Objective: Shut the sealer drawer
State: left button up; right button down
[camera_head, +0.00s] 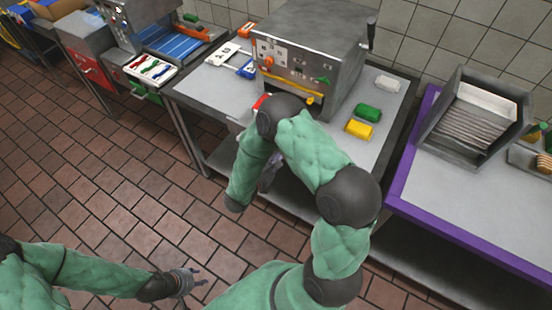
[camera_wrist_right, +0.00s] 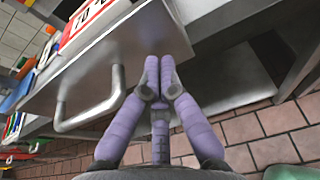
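The sealer (camera_head: 310,55) is a grey metal box with signs and knobs on its front, standing on a steel table in the head view. In the right wrist view a grey metal drawer front (camera_wrist_right: 125,40) with a bar handle (camera_wrist_right: 90,105) fills the upper left. My right gripper (camera_wrist_right: 160,62) has its purple fingertips together, with nothing between them, at the drawer's front beside the handle; contact is unclear. In the head view my right arm hides the drawer and most of this gripper. My left gripper (camera_head: 199,281) is empty with fingers apart, low over the floor.
Green (camera_head: 368,113) and yellow (camera_head: 360,129) blocks lie right of the sealer. A purple-edged table (camera_head: 470,190) with a metal rack (camera_head: 475,118) stands at the right. The tiled floor at left is clear.

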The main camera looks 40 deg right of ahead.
jog(key=shift+d, duration=0.15)
jog(key=w+d+b, duration=0.3)
jog(key=d, duration=0.4)
jog(key=w+d+b, duration=0.3)
jog(key=d, duration=0.5)
jog(key=w+d+b, duration=0.3)
jog(key=d, duration=0.5)
jog(key=shift+w, duration=0.3)
jog(key=shift+w+d, duration=0.15)
jog(key=shift+d, duration=0.2)
jog(key=shift+r, duration=0.15)
